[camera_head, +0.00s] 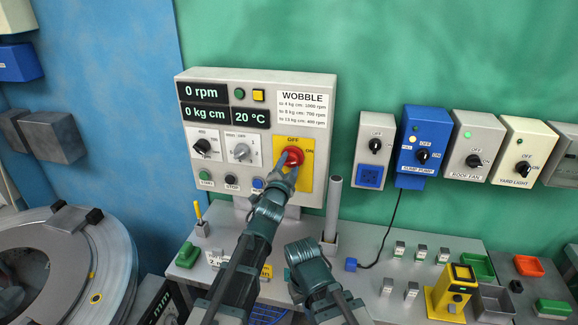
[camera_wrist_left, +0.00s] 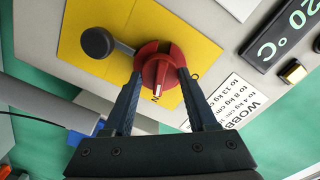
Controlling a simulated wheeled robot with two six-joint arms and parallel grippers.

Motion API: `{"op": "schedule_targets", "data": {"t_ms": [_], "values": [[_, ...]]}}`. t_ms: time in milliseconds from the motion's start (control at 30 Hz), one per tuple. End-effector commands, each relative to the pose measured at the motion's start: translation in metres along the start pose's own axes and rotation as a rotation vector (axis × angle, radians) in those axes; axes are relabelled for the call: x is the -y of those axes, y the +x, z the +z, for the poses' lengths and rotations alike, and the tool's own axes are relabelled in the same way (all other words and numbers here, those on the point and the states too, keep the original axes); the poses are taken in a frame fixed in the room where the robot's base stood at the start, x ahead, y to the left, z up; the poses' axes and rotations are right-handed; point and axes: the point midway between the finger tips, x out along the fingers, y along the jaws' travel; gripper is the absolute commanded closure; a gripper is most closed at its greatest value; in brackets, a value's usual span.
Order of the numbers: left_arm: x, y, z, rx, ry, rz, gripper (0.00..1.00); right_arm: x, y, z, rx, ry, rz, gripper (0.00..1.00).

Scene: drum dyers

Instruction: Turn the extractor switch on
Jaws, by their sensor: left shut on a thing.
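The extractor switch is a red rotary knob (camera_head: 297,155) on a yellow plate (camera_head: 306,177) with OFF above it and ON at its right. My left gripper (camera_head: 288,165) is shut on the red knob. In the left wrist view the fingers (camera_wrist_left: 160,85) straddle the knob (camera_wrist_left: 150,68), one on each side. The knob's pale pointer line faces a partly hidden letter N printed on the yellow plate (camera_wrist_left: 88,62). My right gripper (camera_head: 300,253) is low in front of the panel, and its fingers cannot be made out.
A dark round-headed lever (camera_wrist_left: 97,42) stands beside the knob. The control panel (camera_head: 262,80) reads 0 rpm. An upright grey post (camera_head: 333,207) stands right of the arms. Switch boxes (camera_head: 424,138) line the wall at right. A steel drum (camera_head: 100,260) is at lower left.

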Motion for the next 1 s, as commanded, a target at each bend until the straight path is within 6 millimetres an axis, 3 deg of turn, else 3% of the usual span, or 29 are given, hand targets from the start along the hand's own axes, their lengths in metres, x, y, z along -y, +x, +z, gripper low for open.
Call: {"op": "schedule_targets", "data": {"t_ms": [500, 1000], "values": [[-0.001, -0.0006, -0.0002, 0.0, 0.321, 0.001, 0.98, 0.0, 0.0005, 0.0, 0.0, 0.0, 0.0, 1.0], [-0.0013, -0.0008, -0.0001, 0.0, 0.385, 0.002, 0.98, 0.0001, 0.0006, 0.0, 0.0, 0.0, 0.0, 1.0]]}}
